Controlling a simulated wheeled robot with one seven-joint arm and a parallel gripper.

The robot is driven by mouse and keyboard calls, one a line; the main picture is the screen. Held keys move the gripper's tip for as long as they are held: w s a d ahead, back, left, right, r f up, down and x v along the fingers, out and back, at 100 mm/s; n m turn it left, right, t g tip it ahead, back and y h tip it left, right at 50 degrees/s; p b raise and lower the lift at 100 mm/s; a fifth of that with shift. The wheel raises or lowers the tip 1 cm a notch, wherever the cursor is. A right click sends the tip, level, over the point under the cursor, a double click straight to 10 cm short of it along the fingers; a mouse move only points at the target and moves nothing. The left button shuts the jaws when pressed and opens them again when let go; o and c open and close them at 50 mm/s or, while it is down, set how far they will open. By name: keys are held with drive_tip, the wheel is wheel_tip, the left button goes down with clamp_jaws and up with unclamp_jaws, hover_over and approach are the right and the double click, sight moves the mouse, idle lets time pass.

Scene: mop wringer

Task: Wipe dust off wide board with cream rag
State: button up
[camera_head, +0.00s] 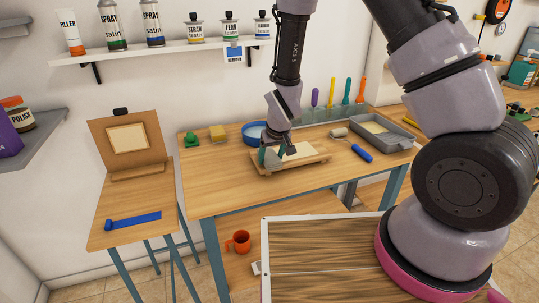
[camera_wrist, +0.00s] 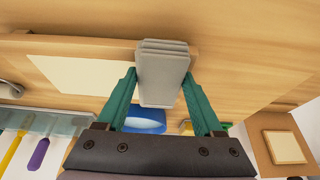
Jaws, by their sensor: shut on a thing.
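My gripper (camera_head: 270,158) is over the left part of the wide board on the workbench. In the wrist view its teal fingers (camera_wrist: 160,95) are shut on a folded, layered pad, the cream rag (camera_wrist: 163,75), which looks pale grey there. The wide board (camera_head: 312,163) is light wood and lies flat, with a pale rectangular patch (camera_head: 299,151) on top. The wrist view also shows the board (camera_wrist: 20,41) and patch (camera_wrist: 75,75), with the rag at the board's edge. I cannot tell whether the rag touches the board. No separate dust specks can be made out.
A blue bowl (camera_head: 254,133), yellow sponge (camera_head: 217,133) and green object (camera_head: 192,139) stand behind and left. A grey tray (camera_head: 398,138), pale roll (camera_head: 338,132) and blue roll (camera_head: 362,152) are to the right. The bench's front left (camera_head: 220,185) is clear.

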sight(285, 159)
drive_tip(key=shift+w+d+f, duration=0.1)
drive_tip(key=shift+w+d, duration=0.15)
drive_tip(key=shift+d, duration=0.65)
drive_tip(key=shift+w+d+f, duration=0.1)
drive_tip(key=shift+w+d, duration=0.2)
drive_tip(key=shift+d, duration=0.6)
drive_tip(key=shift+w+d+f, duration=0.1)
drive_tip(key=shift+w+d, duration=0.15)
drive_tip(key=shift+d, duration=0.65)
drive_tip(key=shift+w+d+r, duration=0.1)
drive_tip(key=shift+w+d, duration=0.15)
drive_tip(key=shift+d, duration=0.5)
drive_tip(key=shift+w+d+r, duration=0.1)
drive_tip(key=shift+w+d, duration=0.2)
drive_tip(key=shift+d, duration=0.5)
drive_tip(key=shift+w+d+r, duration=0.1)
drive_tip(key=shift+w+d, duration=0.15)
drive_tip(key=shift+d, duration=0.5)
drive_tip(key=shift+w+d+f, duration=0.1)
drive_tip(key=shift+w+d, duration=0.3)
drive_tip(key=shift+d, duration=0.8)
drive_tip(key=shift+w+d, duration=0.4)
drive_tip(key=shift+d, duration=0.85)
drive_tip(key=shift+w+d+f, duration=0.1)
drive_tip(key=shift+w+d, duration=0.3)
drive_tip(key=shift+d, duration=0.8)
drive_tip(key=shift+a, duration=0.15)
